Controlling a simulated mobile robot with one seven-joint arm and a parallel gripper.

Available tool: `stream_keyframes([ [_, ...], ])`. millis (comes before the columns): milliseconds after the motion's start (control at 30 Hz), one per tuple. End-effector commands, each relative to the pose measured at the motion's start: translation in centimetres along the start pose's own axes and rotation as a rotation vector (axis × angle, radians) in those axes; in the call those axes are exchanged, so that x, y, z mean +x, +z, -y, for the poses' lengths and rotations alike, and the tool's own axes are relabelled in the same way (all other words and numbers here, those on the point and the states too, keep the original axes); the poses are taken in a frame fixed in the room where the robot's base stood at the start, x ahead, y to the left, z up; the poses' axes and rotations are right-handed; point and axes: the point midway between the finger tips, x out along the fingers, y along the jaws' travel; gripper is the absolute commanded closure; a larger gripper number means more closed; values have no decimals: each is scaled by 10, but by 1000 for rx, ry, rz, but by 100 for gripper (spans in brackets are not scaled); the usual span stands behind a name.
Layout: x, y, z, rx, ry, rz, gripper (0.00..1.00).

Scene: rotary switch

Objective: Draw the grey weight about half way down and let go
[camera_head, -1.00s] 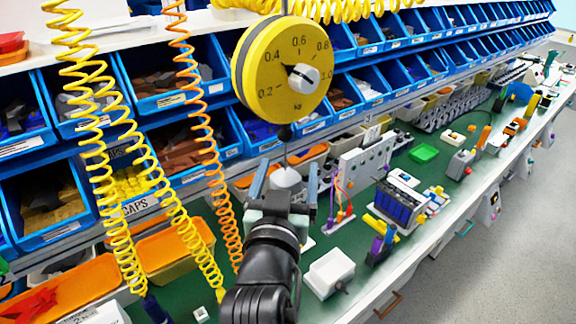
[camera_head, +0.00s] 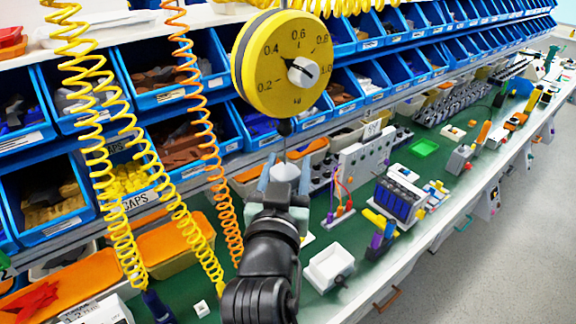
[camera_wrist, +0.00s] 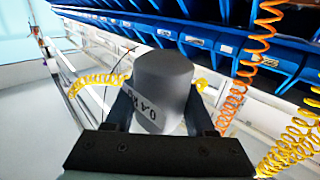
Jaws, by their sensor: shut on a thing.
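A thin line runs up from the weight to a dark fitting under the yellow round dial (camera_head: 285,100). The dial has a scale from 0.2 to 1.0 and a grey central knob (camera_head: 303,72) with a dark pointer.
Blue bins (camera_head: 45,200) fill the racks behind. Yellow (camera_head: 110,180) and orange (camera_head: 212,130) coiled cords hang left of my arm. A white box (camera_head: 330,268) and a blue-celled block (camera_head: 398,198) stand on the green bench to the right.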

Motion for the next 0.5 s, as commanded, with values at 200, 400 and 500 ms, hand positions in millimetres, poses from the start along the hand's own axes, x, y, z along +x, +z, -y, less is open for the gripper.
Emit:
stream_keyframes([
  [200, 0, 5, 0, 0, 0, 1, 100],
  [400, 0, 28, 0, 0, 0, 2, 100],
  [500, 0, 44, 0, 0, 0, 2, 100],
])
